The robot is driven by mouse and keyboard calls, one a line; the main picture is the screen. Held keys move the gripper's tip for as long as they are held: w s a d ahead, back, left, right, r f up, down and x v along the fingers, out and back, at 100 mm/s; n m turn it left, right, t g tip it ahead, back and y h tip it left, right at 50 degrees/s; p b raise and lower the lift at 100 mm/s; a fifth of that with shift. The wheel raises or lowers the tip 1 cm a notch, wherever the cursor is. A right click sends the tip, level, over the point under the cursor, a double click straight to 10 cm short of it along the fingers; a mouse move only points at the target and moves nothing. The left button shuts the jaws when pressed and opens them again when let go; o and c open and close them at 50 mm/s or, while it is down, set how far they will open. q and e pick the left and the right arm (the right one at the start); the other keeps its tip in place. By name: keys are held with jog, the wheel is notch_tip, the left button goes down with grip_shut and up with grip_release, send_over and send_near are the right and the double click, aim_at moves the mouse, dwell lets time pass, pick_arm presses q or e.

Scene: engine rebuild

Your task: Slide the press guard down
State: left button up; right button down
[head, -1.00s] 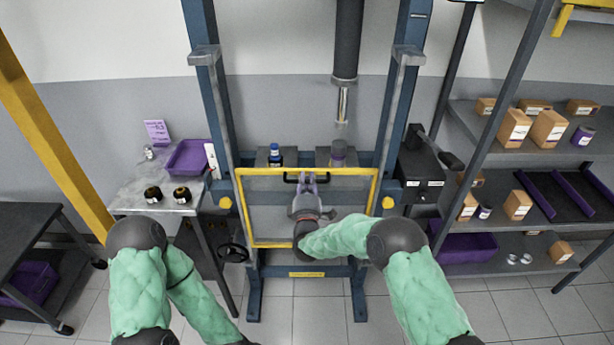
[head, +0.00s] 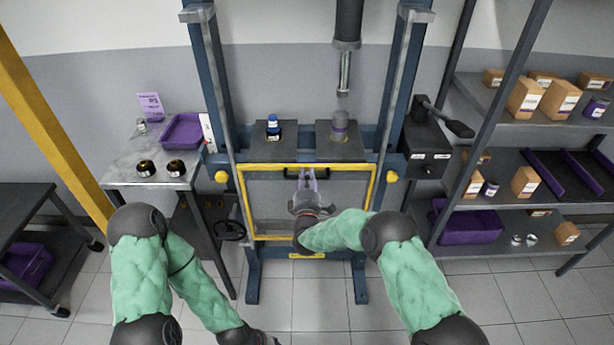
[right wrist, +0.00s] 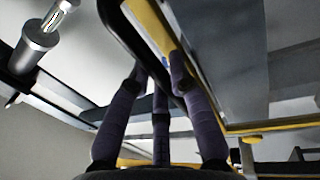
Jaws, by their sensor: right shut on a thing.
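The press guard (head: 265,167) is a clear panel in a yellow frame on the front of the blue press. Its top edge is just below the front of the press bed (head: 313,153), and its lower edge is just above a yellow label. My right gripper (head: 306,174) is shut on the dark handle at the guard's top middle. In the right wrist view, the gripper fingers (right wrist: 160,75) close around the black handle bar (right wrist: 128,35), beside the yellow frame. My left arm is at the lower left; its gripper is out of view.
A blue-capped bottle (head: 273,128) and a grey cylinder (head: 340,127) stand on the bed plates. The press ram (head: 346,55) hangs above. A side table (head: 125,170) with a purple tray is at left; a lever box (head: 427,150) and shelves are at right.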

jog(key=shift+f, duration=0.1)
jog(key=c, duration=1.1)
grip_release()
jog(key=shift+s, duration=0.1)
jog(key=s+f, duration=0.2)
jog(key=s, duration=0.9)
jog(key=shift+s, duration=0.35)
